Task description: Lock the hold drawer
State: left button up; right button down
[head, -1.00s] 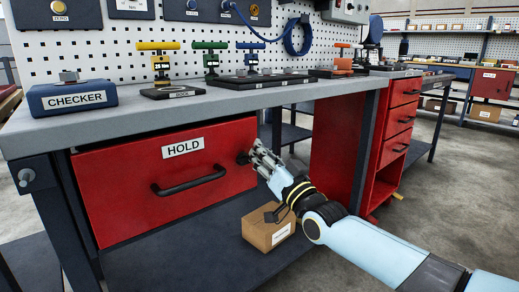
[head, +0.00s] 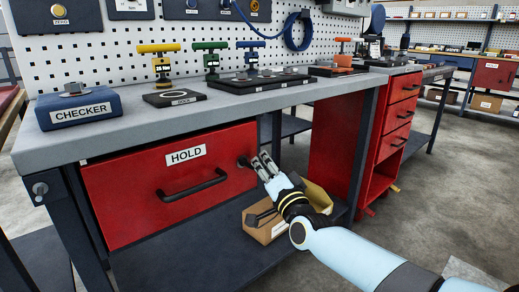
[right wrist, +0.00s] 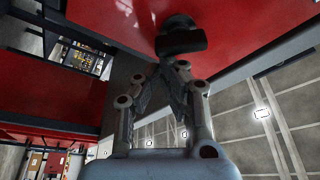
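The hold drawer (head: 135,197) is a red drawer under the bench, with a white HOLD label (head: 186,155) and a black bar handle (head: 192,186). It looks closed or nearly so. A dark lock knob (head: 243,162) sticks out at its upper right. My right gripper (head: 260,158) is just to the right of the knob, with nothing visible between its fingers. In the right wrist view the knob (right wrist: 181,38) is just beyond the fingers (right wrist: 165,68), which lean towards each other. I cannot tell whether they touch it. My left gripper is out of view.
A cardboard box (head: 268,234) stands on the lower shelf below my right gripper. A red drawer cabinet (head: 400,125) stands to the right. The floor at right is open.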

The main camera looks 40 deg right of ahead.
pick_arm(q)
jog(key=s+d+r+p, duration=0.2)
jog(key=p, duration=0.1)
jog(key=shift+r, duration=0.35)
pick_arm(e)
jog(key=m, duration=0.2)
jog(key=f+m+g, duration=0.1)
jog(key=m, duration=0.1)
jog(key=m+g+h, duration=0.1)
jog(key=m, duration=0.1)
jog(key=shift+a+f+m, duration=0.25)
jog(key=shift+f+m, duration=0.15)
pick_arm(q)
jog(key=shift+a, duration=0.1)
